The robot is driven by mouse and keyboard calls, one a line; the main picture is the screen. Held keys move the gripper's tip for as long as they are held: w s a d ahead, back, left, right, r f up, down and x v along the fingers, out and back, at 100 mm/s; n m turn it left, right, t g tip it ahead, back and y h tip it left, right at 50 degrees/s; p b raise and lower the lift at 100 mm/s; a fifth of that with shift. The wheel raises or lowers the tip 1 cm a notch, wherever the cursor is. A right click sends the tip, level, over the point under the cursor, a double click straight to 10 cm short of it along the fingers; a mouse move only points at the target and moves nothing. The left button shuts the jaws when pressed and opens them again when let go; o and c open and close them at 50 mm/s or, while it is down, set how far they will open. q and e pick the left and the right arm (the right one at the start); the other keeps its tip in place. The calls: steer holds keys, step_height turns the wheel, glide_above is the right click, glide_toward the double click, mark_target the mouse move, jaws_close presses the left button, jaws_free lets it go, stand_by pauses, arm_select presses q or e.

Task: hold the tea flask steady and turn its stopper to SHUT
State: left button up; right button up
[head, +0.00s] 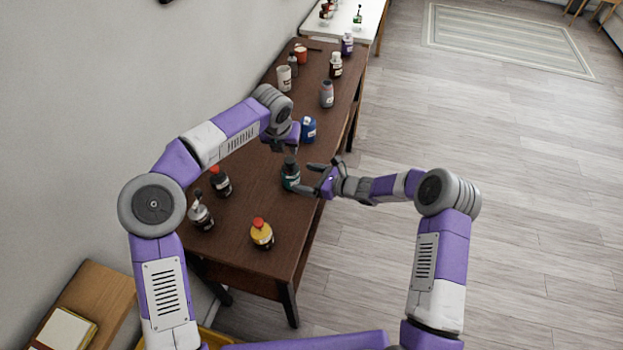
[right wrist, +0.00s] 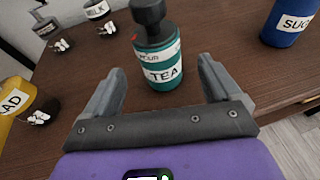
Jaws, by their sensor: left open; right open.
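The tea flask (head: 290,178) is a dark green bottle with a dark stopper, upright on the brown table. In the right wrist view the flask (right wrist: 162,68) shows a white TEA label, and its dark grey stopper (right wrist: 150,18) is partly cut off by the top edge. A small red mark shows near the neck. My left gripper (head: 295,145) appears open and empty, just behind the flask, higher in the picture.
A blue container (head: 309,131) stands behind the flask; its label starts SUG in the right wrist view (right wrist: 290,22). A yellow bottle with a red top (head: 262,236) stands nearer. More containers stand farther back.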

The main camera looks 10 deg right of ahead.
mark_target(291, 175)
steer(key=x, duration=0.6)
steer(key=shift+w+a+f, duration=0.1)
steer(key=shift+a+f, duration=0.05)
steer(key=shift+a, duration=0.05)
steer(key=c, duration=1.1)
steer(key=shift+c, duration=0.2)
